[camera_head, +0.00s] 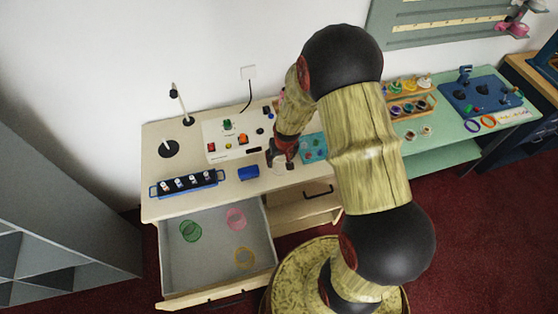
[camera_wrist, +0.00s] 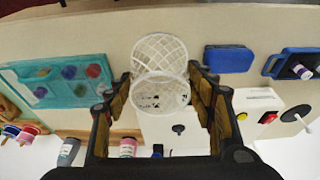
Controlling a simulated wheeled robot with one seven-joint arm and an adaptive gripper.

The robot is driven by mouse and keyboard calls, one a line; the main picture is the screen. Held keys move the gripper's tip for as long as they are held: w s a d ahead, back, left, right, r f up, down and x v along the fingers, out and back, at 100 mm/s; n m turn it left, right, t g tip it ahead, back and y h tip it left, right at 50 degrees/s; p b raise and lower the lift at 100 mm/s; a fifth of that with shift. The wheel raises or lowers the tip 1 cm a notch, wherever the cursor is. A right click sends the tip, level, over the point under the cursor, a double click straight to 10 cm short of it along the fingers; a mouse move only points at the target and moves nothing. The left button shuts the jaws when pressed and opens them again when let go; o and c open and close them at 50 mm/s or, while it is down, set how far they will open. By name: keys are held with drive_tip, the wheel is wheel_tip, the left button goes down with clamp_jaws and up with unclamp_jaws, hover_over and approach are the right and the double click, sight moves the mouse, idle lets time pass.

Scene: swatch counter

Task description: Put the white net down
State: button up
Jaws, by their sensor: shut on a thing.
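The white net (camera_wrist: 160,55) is an open mesh basket shape, seen in the wrist view between the two fingers of my gripper (camera_wrist: 160,97). The gripper is shut on it, with a finger against each side. In the head view my gripper (camera_head: 282,152) is over the counter (camera_head: 215,200), near its front edge. The net there is mostly hidden by the gripper, and I cannot tell whether it touches the counter top.
A blue block (camera_head: 248,173) and a blue rack (camera_head: 187,183) of small bottles lie left of my gripper. A teal tray (camera_head: 313,148) is to its right and a control panel (camera_head: 236,135) behind. The open drawer (camera_head: 205,280) holds green, pink and yellow nets.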

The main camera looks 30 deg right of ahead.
drive_tip(key=w+f, duration=0.2)
drive_tip(key=f, duration=0.1)
drive_tip(key=shift+w+d+f, duration=0.15)
drive_tip(key=shift+w+d, duration=0.2)
drive_tip(key=shift+d, duration=0.05)
drive_tip(key=shift+s+x, duration=0.15)
drive_tip(key=shift+x, duration=0.65)
drive_tip(key=shift+s+x, duration=0.1)
drive_tip(key=shift+x, duration=0.75)
drive_tip(key=shift+f, duration=0.15)
drive_tip(key=shift+f, duration=0.15)
drive_tip(key=o, duration=0.8)
drive_tip(key=shift+c, duration=0.2)
